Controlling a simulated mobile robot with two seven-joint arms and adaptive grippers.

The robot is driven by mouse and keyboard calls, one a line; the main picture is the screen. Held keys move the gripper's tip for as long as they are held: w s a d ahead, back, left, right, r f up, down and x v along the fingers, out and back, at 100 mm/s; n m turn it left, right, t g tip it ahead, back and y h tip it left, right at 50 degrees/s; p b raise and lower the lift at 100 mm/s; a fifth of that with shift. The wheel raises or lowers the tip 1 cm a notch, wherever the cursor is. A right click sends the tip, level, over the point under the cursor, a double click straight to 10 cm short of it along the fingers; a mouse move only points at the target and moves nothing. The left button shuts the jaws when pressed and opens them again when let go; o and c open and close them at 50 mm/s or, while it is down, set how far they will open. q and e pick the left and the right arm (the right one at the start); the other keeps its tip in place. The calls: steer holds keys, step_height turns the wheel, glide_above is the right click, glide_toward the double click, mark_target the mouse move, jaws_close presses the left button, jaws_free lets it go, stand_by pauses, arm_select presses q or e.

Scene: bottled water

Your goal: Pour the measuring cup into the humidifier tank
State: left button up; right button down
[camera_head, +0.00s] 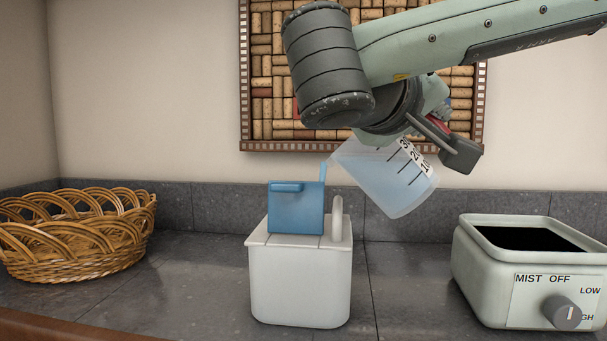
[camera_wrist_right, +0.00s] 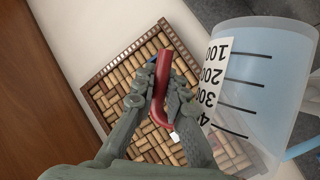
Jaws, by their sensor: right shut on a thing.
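The measuring cup (camera_head: 385,180) is translucent with black scale marks and is tilted strongly, its mouth toward the left. It also shows at the right of the right wrist view (camera_wrist_right: 262,85). My right gripper (camera_head: 448,138) is shut on its red handle, seen between the fingers in the right wrist view (camera_wrist_right: 160,80). The white tank (camera_head: 300,285) with a loop handle stands upright, with a blue box-like part (camera_head: 296,212) on top. A thin light-blue strip (camera_head: 323,170), which looks like water, runs from the cup's lip to the blue part. The tank's inside is hidden.
A white humidifier base (camera_head: 480,277) with a dark open top and a mist knob (camera_head: 562,313) stands at the right. A wicker basket (camera_head: 75,262) is at the left. A cork board (camera_head: 262,90) hangs behind. The counter (camera_head: 195,285) between basket and tank is clear.

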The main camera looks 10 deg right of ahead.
arm_select(q)
steer(key=shift+w, duration=0.2)
arm_select(e)
steer(key=shift+a+r, duration=0.1)
steer(key=shift+r, duration=0.2)
arm_select(q)
steer(key=shift+s+f, duration=0.1)
steer(key=shift+f, duration=0.15)
arm_select(e)
steer(key=shift+a+r, duration=0.1)
arm_select(q)
steer(key=shift+d+f, duration=0.1)
arm_select(e)
steer(key=shift+w+r+n, duration=0.1)
steer(key=shift+n, duration=0.2)
steer(key=shift+a+r+p, duration=0.1)
steer(key=shift+r+p, duration=0.05)
steer(key=shift+p, duration=0.15)
arm_select(q)
steer(key=shift+s+f, duration=0.25)
steer(key=shift+f, duration=0.05)
steer(key=shift+f, duration=0.35)
arm_select(e)
steer(key=shift+w+a+r+n+h, duration=0.1)
steer(key=shift+a+r+n+h, duration=0.1)
steer(key=shift+r+n+h, duration=0.15)
arm_select(q)
steer(key=shift+s+f, duration=0.1)
